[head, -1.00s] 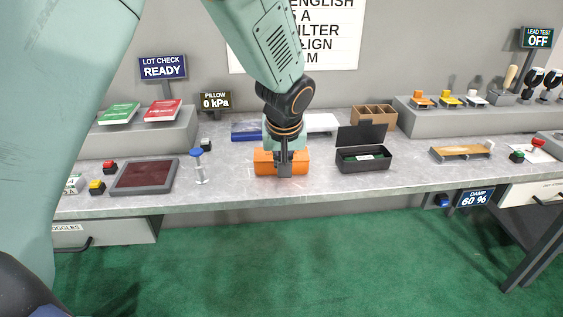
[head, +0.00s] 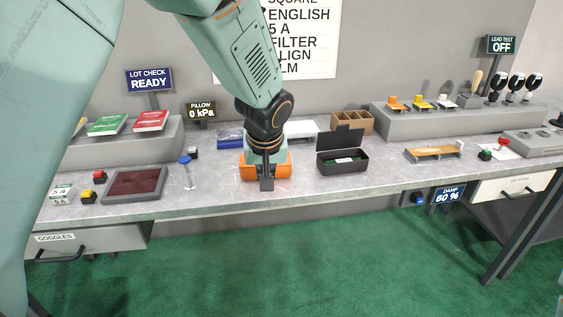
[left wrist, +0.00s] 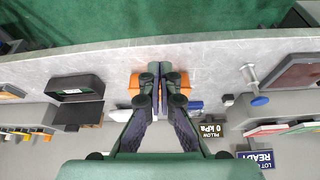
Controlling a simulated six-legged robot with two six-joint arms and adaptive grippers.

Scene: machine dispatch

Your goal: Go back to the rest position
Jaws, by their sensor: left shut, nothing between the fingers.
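My left gripper (head: 267,184) hangs in front of an orange box (head: 280,167) on the grey bench. Its fingers point down and are shut with nothing between them. In the left wrist view the closed fingers (left wrist: 160,80) cover the middle of the orange box (left wrist: 136,84), whose ends show on both sides. I cannot tell whether the fingers touch it. My left arm comes in from the left and spans the upper part of the head view. My right gripper is in neither view.
An open black case (head: 343,163) stands right of the orange box. A small blue-topped stand (head: 187,173) and a dark red tray (head: 136,184) lie to the left. Risers with books and levers line the back. The green floor (head: 300,265) in front is clear.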

